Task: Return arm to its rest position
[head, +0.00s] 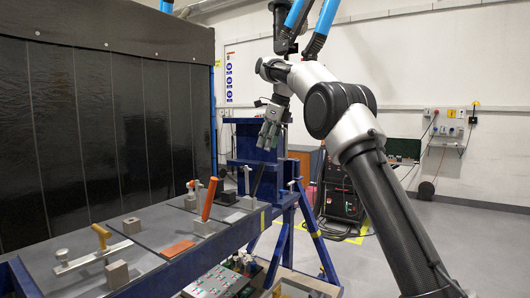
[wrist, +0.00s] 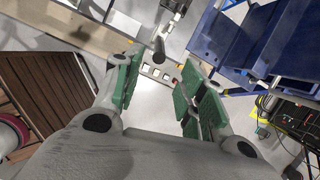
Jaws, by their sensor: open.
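My gripper (head: 268,133) shows in the head view at the end of my raised arm, in front of the upright blue plate of the jig (head: 258,145). In the wrist view my gripper (wrist: 155,95) has its two green-padded fingers apart with nothing between them. Beyond the fingertips I see grey floor and a strip with small square holes. The arm reaches up from the lower right, bends at the elbow and points down at the wrist.
The grey jig table (head: 150,232) on the left carries clamps with orange handles (head: 209,199) and metal blocks. A dark curtain (head: 105,140) stands behind it. A black welding unit (head: 338,190) is on the floor. A control panel (head: 218,283) lies below the table. Floor at right is clear.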

